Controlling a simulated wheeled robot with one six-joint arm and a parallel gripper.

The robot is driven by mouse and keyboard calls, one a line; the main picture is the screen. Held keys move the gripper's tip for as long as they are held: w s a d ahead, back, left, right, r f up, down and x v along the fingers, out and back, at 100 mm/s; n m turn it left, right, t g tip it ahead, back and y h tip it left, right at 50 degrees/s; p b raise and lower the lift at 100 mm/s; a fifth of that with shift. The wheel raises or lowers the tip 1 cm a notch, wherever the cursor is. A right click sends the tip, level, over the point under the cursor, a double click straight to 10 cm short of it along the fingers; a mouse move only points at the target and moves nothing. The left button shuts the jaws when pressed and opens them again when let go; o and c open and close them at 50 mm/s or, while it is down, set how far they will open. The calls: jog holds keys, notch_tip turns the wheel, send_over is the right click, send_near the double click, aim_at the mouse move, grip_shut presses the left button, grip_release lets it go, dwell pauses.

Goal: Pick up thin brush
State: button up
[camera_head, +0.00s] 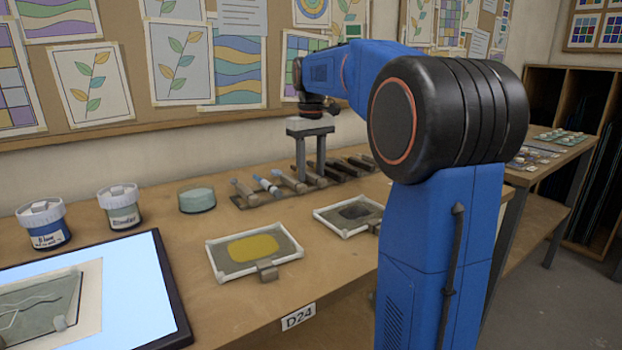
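Several slim tools lie side by side on a dark rack (240,202) at the back of the table. They include a tan-handled tool (243,191), a blue-and-white one (266,185), another tan one (289,181) and darker ones (352,167) to the right. I cannot tell which is the thin brush. My gripper (311,177) points down at the rack, with its two grey fingers apart and a clear gap between them. It is open and appears empty. The fingertips are close to the tools near the rack's middle; contact cannot be told.
A tray with yellow paint (253,248) and a tray with dark paint (354,211) lie in front of the rack. Two labelled jars (43,228) (121,208) and a green round pot (197,200) stand left. A lit panel (135,290) is at front left.

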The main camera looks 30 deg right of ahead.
aim_at(311, 173)
grip_shut()
jog(key=shift+r, duration=0.15)
notch_tip(311, 173, up, 18)
dwell(0.4)
